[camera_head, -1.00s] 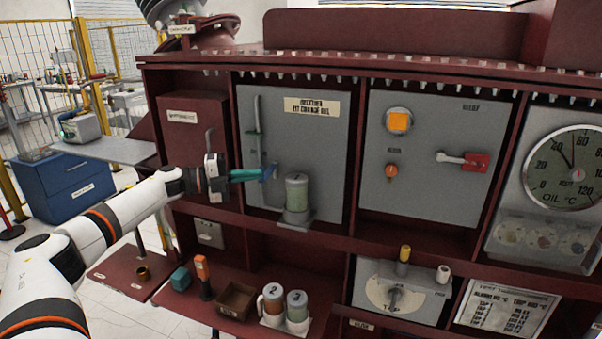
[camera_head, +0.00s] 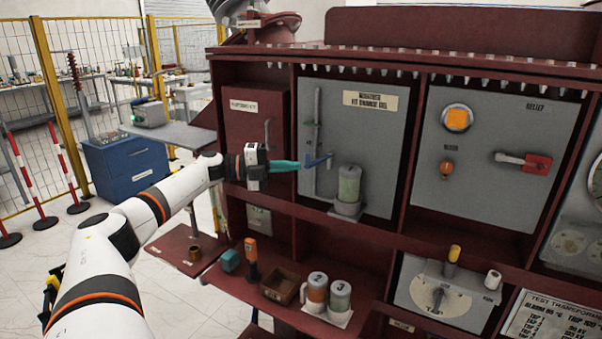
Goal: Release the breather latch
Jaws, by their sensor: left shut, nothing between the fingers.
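The breather panel (camera_head: 385,125) is a grey plate with a label at its top, set in the dark red cabinet. A blue latch handle (camera_head: 319,160) sticks out at its left side, by a thin vertical rod (camera_head: 317,105). The breather canister (camera_head: 349,185), clear with greenish filling, stands upright on a small bracket right of the latch. My left gripper (camera_head: 298,165) has teal fingers, shut and empty, pointing right. Their tips are just left of the blue handle; I cannot tell if they touch it. My right gripper is out of view.
A shelf below holds two numbered canisters (camera_head: 316,290), an open brown box (camera_head: 282,288) and an orange-handled tool (camera_head: 252,258). The relief panel (camera_head: 490,150) with its red handle is at the right. A closed dark red door (camera_head: 255,125) is behind my left wrist.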

